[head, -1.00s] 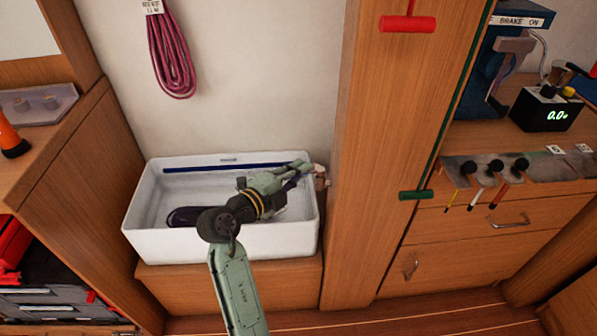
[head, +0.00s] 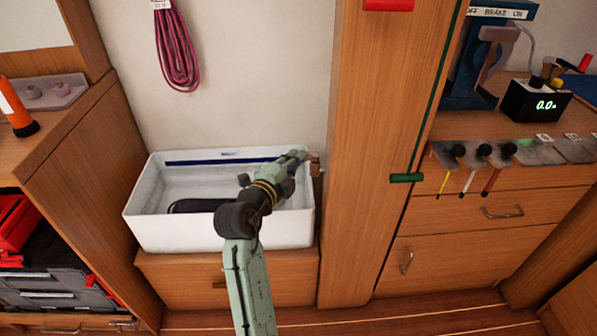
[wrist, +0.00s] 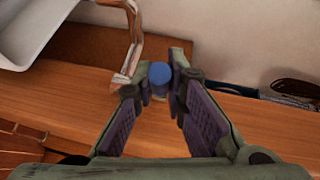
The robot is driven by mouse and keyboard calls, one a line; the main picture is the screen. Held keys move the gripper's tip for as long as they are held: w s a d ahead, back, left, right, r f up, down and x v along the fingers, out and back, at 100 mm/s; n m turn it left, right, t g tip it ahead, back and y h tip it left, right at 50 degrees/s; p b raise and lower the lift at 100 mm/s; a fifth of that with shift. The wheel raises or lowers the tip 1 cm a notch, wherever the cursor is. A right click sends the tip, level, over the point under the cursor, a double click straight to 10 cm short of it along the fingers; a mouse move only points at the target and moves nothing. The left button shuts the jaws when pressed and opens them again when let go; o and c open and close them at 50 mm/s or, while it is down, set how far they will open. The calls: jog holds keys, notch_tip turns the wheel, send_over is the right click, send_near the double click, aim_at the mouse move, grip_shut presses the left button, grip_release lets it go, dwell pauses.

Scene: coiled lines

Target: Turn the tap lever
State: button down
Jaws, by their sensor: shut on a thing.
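The white basin (head: 219,236) stands on a low wooden cabinet in the head view. My gripper (head: 304,156) reaches over the basin to its back right corner. A small brownish metal piece (head: 316,165), seemingly part of the tap, shows beside the fingertips there. In the wrist view, my gripper (wrist: 162,82) is shut on a round blue-ended piece (wrist: 160,74), which looks like the end of the tap lever. A bent shiny metal pipe (wrist: 137,45) passes just left of the fingers. The rest of the lever is hidden by the fingers.
A tall wooden panel (head: 352,200) stands close to the right of the basin. A pink coiled line (head: 177,50) hangs on the wall above. A dark coil (head: 197,205) lies in the basin. A green handle (head: 407,178) sticks out from the panel's right side.

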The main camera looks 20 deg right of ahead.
jog(key=shift+s+n+t+y, duration=0.4)
jog(key=shift+n+t+y, duration=0.4)
jog(key=shift+n+y, duration=0.15)
jog(key=c, duration=1.6)
grip_release()
jog(key=v, duration=0.7)
jog(key=shift+s+a, duration=0.15)
jog(key=shift+s, duration=0.05)
